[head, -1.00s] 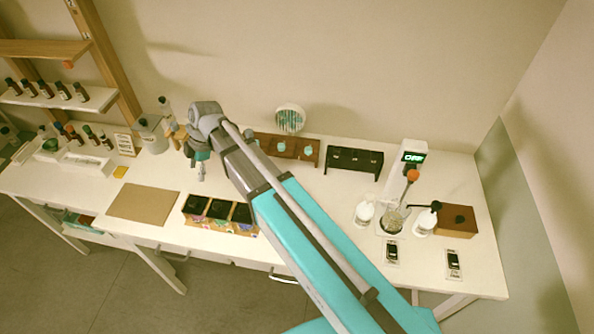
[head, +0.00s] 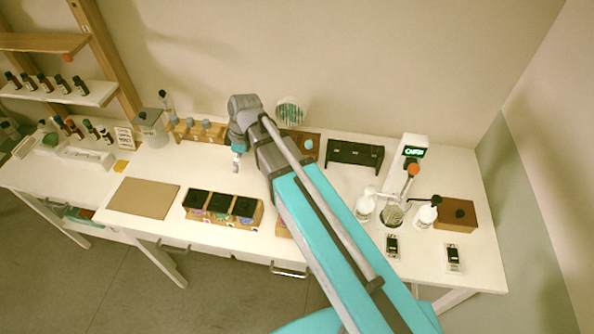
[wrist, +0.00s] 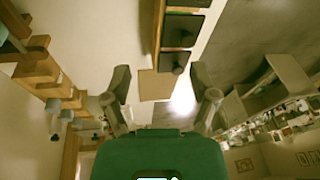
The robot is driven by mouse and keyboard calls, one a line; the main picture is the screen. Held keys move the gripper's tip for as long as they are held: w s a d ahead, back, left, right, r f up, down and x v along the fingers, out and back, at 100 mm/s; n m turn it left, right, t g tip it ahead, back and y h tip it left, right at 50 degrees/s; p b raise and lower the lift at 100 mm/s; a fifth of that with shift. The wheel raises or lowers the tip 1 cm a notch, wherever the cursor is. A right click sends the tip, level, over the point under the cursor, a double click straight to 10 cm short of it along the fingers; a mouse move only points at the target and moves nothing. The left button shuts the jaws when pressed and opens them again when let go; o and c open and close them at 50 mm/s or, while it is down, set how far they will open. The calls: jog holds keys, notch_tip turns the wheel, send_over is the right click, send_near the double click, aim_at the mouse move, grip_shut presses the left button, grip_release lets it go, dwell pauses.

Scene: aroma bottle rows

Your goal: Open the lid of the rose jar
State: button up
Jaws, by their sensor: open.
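Three square jars with black lids stand in a row in a light wooden tray (head: 259,213) at the table's front: a left jar (head: 197,200), a middle jar (head: 220,203) and a right jar (head: 244,206). Their flowery labels are too small to tell which is the rose jar. The lids look shut. My gripper (head: 237,166) is above the table, behind the jars in the head view, and touches none of them. In the wrist view my gripper (wrist: 160,78) is open and empty, with dark knobbed lids (wrist: 180,30) beyond its fingers.
A brown board (head: 143,198) lies left of the tray. A wooden rack with grey-topped items (head: 197,131) and a grey canister (head: 150,128) stand at the back. A black rack (head: 355,155) and white bottles (head: 365,207) are at right. Bare tabletop lies between tray and back rack.

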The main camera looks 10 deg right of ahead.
jog(key=s+d+f+m+h+b, duration=0.1)
jog(key=s+d+m, duration=0.1)
jog(key=d+m, duration=0.3)
jog(key=s+d+f+m+h+b, duration=0.1)
jog(key=s+d+m, duration=0.2)
jog(key=d+m, duration=0.3)
jog(key=shift+d+f+m+t, duration=0.3)
jog(key=shift+d+f+t, duration=0.1)
jog(key=shift+d, duration=2.1)
jog(key=s+d+f+m+b, duration=0.1)
jog(key=d+f+m+b, duration=0.2)
jog(key=d+f+b, duration=0.1)
jog(key=shift+s+d+f+h+b, duration=0.4)
jog(key=shift+f+b, duration=0.45)
jog(key=shift+b, duration=0.05)
